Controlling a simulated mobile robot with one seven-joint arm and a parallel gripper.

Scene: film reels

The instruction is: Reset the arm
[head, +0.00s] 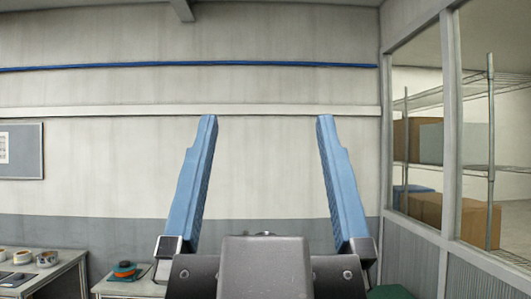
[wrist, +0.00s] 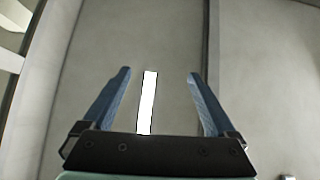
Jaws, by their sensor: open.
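My gripper (head: 266,122) is open and empty, with its two blue fingers wide apart. In the head view it is raised close in front of the camera, its fingers pointing up against the wall. In the wrist view my gripper (wrist: 158,75) shows both fingers spread with nothing held between them. Behind the fingers there is a grey ceiling-like surface with a bright white strip (wrist: 147,102).
A table (head: 60,280) at the lower left holds several small round items and a dark flat thing. A bench (head: 130,290) beside it bears a teal and orange object (head: 124,269). A window (head: 418,130) at right shows shelves with boxes. Space around the fingers is clear.

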